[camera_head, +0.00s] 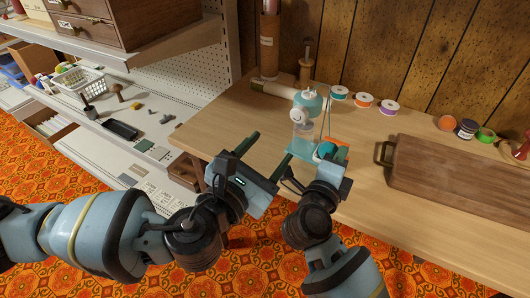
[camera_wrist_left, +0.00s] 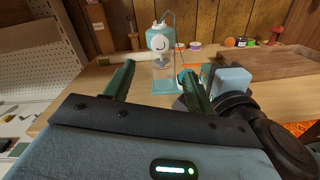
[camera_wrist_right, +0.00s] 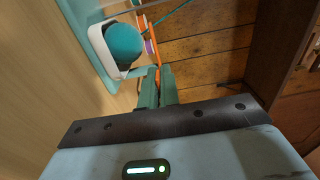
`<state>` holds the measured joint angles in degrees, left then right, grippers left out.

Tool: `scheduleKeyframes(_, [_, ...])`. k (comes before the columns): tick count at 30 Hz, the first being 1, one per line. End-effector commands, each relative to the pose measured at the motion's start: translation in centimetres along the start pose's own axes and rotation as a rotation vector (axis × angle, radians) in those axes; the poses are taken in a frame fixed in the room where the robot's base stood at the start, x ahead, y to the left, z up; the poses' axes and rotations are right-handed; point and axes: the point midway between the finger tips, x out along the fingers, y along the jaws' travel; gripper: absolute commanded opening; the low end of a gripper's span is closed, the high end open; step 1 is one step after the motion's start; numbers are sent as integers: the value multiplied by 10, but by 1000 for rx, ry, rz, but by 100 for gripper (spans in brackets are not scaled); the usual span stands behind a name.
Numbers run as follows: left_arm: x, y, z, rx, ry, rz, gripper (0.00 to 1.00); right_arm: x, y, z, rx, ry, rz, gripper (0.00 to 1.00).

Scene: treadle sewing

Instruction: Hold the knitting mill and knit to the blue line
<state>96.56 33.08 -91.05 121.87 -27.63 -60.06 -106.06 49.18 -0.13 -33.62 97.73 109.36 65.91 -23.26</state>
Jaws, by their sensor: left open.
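The knitting mill (camera_head: 308,103) stands on the wooden table, with a teal head, a white round crank wheel, a clear cylinder and a teal base (camera_head: 301,151). It is also upright ahead in the left wrist view (camera_wrist_left: 161,42). A teal ball (camera_wrist_right: 124,42) sits in a white holder beside the base. My left gripper (camera_head: 265,152) is open and empty, in front and left of the mill, apart from it. I cannot make out a blue line.
Several coloured spools (camera_head: 363,100) stand along the wall. A pale roll (camera_head: 270,88) lies behind the mill. A shelf with a white basket (camera_head: 78,82) is at left. The left table top is clear.

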Motion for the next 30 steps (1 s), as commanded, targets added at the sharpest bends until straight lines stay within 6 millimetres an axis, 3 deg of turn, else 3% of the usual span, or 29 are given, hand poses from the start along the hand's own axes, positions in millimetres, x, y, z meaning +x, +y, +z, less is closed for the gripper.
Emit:
scheduleKeyframes(12, [-3, 0, 1, -3, -1, 1, 56, 0, 0, 0, 0, 0, 0, 0])
scheduleKeyframes(17, [-2, 1, 3, -97, 7, 7, 56, 0, 0, 0, 0, 0, 0, 0])
scheduleKeyframes(20, [1, 2, 6, -247, 21, 19, 56, 0, 0, 0, 0, 0, 0, 0])
scheduleKeyframes(30, [10, 6, 20, -980, 79, 83, 56, 0, 0, 0, 0, 0, 0, 0])
